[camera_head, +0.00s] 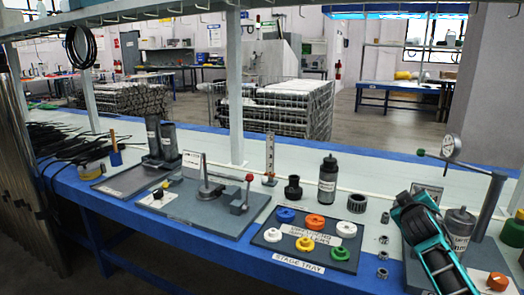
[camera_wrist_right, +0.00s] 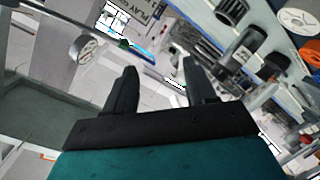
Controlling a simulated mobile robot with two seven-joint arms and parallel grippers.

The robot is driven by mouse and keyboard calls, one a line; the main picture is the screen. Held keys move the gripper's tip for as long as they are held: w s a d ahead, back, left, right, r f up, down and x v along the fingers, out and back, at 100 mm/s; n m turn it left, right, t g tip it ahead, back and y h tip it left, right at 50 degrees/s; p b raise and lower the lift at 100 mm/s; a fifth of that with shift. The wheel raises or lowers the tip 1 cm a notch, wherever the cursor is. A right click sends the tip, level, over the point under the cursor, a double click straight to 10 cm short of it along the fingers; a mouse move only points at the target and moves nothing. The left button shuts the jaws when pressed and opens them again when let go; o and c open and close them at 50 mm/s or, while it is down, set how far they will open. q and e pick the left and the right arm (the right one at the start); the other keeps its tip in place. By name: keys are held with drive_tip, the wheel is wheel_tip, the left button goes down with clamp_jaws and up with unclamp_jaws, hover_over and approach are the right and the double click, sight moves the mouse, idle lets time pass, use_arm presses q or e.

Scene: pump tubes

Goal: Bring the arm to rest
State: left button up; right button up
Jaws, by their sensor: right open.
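My right arm, teal and black, shows at the lower right of the head view, over the right end of the bench. It stands in front of a grey bottle (camera_head: 460,226) and the foot of a dial gauge stand (camera_head: 490,205). My right gripper (camera_wrist_right: 159,68) is open in the wrist view, with its two dark fingers apart and nothing between them. The wrist view is tilted, and the dial gauge (camera_wrist_right: 87,48) shows to the left of the fingers. My left gripper is in neither view.
A stage tray (camera_head: 262,237) carries several coloured rings. A dark bottle (camera_head: 327,180) stands behind it. A grey plate with a red-knobbed lever (camera_head: 246,192) is further left. The gauge's dial (camera_head: 451,146) rises near my right arm.

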drive_tip(key=w+a+m+t+y, duration=0.2)
drive_tip(key=a+y, duration=0.3)
drive_tip(key=a, duration=0.1)
drive_tip(key=s+a+f+n+g+y, duration=0.1)
drive_tip(key=s+a+f, duration=0.5)
drive_tip(key=s+f, duration=0.15)
drive_tip(key=s+a+f+g+y, duration=0.2)
drive_tip(key=s+a+f, duration=0.35)
drive_tip(key=s, duration=0.35)
drive_tip(key=s+a+f+n+g+y, duration=0.1)
drive_tip(key=s+a+f, duration=0.4)
drive_tip(key=s+f, duration=0.25)
drive_tip(key=s+a+m+g+y, duration=0.1)
drive_tip(key=s+a, duration=0.4)
drive_tip(key=s, duration=0.7)
use_arm(q)
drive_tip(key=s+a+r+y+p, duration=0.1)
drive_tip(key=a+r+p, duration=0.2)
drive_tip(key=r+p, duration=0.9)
drive_tip(key=p, duration=0.5)
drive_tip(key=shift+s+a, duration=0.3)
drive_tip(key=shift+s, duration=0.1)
use_arm(e)
drive_tip(key=s+d+r, duration=0.1)
drive_tip(key=d+r, duration=0.2)
drive_tip(key=r, duration=0.8)
drive_tip(key=shift+s+d+r+h, duration=0.2)
drive_tip(key=shift+d+h, duration=0.2)
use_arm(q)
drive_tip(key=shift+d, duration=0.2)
